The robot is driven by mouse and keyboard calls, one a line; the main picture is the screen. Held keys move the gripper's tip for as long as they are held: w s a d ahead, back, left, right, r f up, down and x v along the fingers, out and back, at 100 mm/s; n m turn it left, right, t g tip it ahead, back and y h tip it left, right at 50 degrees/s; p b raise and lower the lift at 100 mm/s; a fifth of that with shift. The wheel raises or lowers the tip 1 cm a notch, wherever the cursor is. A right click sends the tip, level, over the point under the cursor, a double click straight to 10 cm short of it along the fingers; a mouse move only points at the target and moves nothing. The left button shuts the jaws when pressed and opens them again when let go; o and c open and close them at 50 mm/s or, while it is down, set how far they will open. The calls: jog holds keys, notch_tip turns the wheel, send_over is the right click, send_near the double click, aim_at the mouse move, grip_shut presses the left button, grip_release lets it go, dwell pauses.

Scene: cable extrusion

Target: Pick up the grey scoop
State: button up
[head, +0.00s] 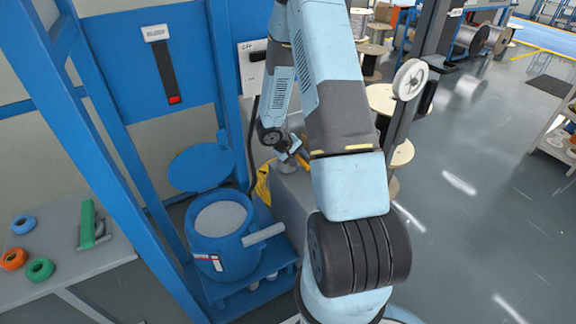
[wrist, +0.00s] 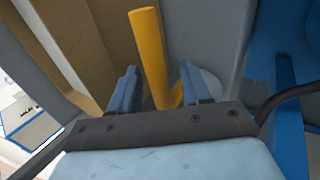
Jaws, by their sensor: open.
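My gripper (wrist: 157,82) is open, with its two blue fingers on either side of a yellow bar (wrist: 150,55), apart from it as far as I can tell. In the head view my gripper (head: 287,152) is low over a grey cabinet, beside a small yellow piece (head: 303,160) and a rounded grey piece (head: 288,169). These may be the handle and body of the grey scoop, but the arm hides much of them. A pale rounded shape (wrist: 211,84) shows behind the right finger in the wrist view.
A blue drum (head: 220,260) of pale pellets stands left of the grey cabinet (head: 293,205), with a light grey bar (head: 264,234) at its rim. Blue frame posts (head: 115,140) rise at left. A grey table (head: 75,262) holds coloured rolls. Open floor (head: 470,200) lies right.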

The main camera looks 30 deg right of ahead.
grip_shut()
dwell(0.4)
